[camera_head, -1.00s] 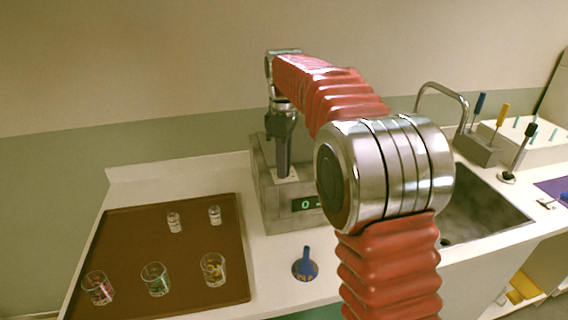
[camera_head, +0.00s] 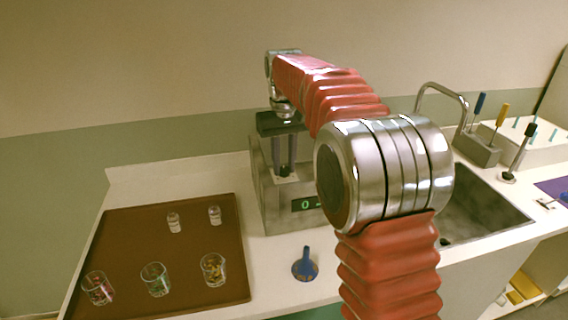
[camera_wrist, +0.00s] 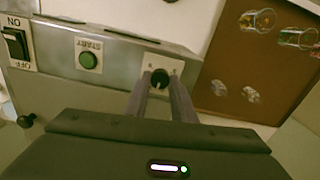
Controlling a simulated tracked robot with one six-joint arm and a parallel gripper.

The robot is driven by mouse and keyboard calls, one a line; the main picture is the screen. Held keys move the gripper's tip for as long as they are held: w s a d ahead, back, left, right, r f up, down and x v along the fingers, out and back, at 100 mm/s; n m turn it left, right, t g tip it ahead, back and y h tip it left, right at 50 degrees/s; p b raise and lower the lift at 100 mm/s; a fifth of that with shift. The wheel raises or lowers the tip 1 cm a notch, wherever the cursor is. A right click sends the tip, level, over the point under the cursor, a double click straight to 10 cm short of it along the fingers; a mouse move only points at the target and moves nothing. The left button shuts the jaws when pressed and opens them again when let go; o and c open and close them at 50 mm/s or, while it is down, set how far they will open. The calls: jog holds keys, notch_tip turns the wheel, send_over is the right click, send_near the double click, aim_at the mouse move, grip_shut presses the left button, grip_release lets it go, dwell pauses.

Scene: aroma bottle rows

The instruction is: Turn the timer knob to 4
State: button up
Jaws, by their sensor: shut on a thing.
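The timer knob (camera_wrist: 160,78) is a small black round knob on a pale plate on the grey machine (camera_head: 264,190). A light mark shows on the knob, but the plate's numbers are too small to read. My gripper (camera_wrist: 161,88) reaches down onto the knob, with one finger on each side, and is shut on it. In the head view my gripper (camera_head: 285,172) stands upright over the machine's top and hides the knob. The machine's green display (camera_head: 308,204) shows a 0 and part of another sign; my arm covers the rest.
A green START button (camera_wrist: 89,60) and a black ON/OFF switch (camera_wrist: 15,43) sit beside the knob. A brown tray (camera_head: 120,225) with several glass vessels lies left of the machine.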

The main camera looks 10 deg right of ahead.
aim_at(284, 168)
jog(key=m, duration=0.7)
jog(key=shift+w+r, duration=0.1)
jog(key=m, duration=0.6)
jog(key=shift+m, duration=0.3)
jog(key=o, duration=1.1)
jog(key=shift+c, duration=0.2)
notch_tip(284, 168, up, 14)
jog(key=shift+f, duration=0.25)
dwell(0.4)
